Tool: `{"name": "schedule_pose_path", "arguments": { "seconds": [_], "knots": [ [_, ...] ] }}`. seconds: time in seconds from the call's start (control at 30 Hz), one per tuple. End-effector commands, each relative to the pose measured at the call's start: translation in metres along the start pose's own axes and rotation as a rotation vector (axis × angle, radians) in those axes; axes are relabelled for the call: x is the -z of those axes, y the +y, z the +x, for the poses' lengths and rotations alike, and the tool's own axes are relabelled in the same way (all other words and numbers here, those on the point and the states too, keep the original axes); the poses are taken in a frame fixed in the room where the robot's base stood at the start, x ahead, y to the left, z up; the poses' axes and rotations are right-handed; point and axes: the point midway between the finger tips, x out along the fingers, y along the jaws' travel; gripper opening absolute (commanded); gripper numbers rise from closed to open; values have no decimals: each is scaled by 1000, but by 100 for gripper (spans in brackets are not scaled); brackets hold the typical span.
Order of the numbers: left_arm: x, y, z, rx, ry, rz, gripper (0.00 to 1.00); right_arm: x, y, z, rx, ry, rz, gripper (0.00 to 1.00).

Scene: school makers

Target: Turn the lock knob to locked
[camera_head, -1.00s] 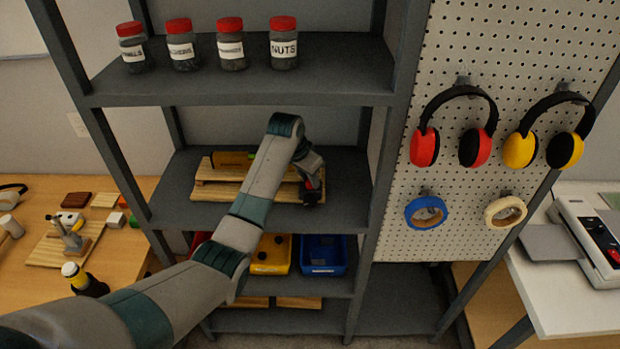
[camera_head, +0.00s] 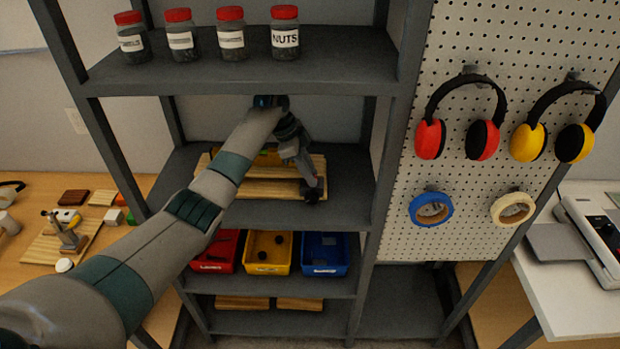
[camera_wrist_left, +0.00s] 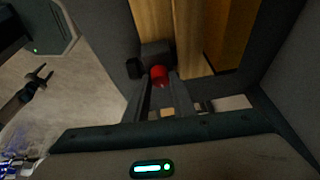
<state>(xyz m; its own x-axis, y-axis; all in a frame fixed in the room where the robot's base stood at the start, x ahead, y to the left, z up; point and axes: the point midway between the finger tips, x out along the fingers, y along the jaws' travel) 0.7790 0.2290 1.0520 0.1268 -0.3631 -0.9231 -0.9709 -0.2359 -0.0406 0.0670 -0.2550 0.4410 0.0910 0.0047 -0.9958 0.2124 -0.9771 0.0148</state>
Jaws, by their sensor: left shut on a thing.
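The lock knob (camera_wrist_left: 159,73) is a small red round part beside a dark block (camera_wrist_left: 156,53), seen between my left fingertips in the left wrist view. My left gripper (camera_head: 312,193) is at the right end of the wooden boards (camera_head: 255,188) on the middle shelf. In the left wrist view my left gripper (camera_wrist_left: 161,86) is shut on the knob. In the head view the gripper hides the knob, and I cannot read its setting. My right gripper is not seen.
Shelf uprights (camera_head: 388,150) stand close to the right of the left gripper. The upper shelf (camera_head: 240,78) holds several red-lidded jars. Red, yellow and blue bins (camera_head: 325,254) sit below. A pegboard (camera_head: 460,150) with ear defenders and tape rolls is at right.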

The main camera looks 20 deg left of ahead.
Motion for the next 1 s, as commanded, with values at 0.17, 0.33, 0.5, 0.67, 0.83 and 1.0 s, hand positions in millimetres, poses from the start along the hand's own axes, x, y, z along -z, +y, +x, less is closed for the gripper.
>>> {"name": "schedule_pose_path", "arguments": {
  "seconds": [0.17, 0.33, 0.5, 0.67, 0.83, 1.0],
  "knots": [
    [-1, -2, 0, -31, 4, 86, 0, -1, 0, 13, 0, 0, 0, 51],
    [0, -3, -1, -49, 7, 131, 0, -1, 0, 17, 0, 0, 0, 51],
    [0, -3, -2, -55, 7, 144, 0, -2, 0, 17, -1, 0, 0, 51],
    [0, -3, -2, -55, 7, 144, 0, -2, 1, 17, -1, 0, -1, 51],
    [1, -3, -2, -54, 7, 144, 32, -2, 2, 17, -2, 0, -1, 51],
    [0, -2, -1, -56, 7, 143, 41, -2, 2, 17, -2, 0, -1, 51]
  ]
}}
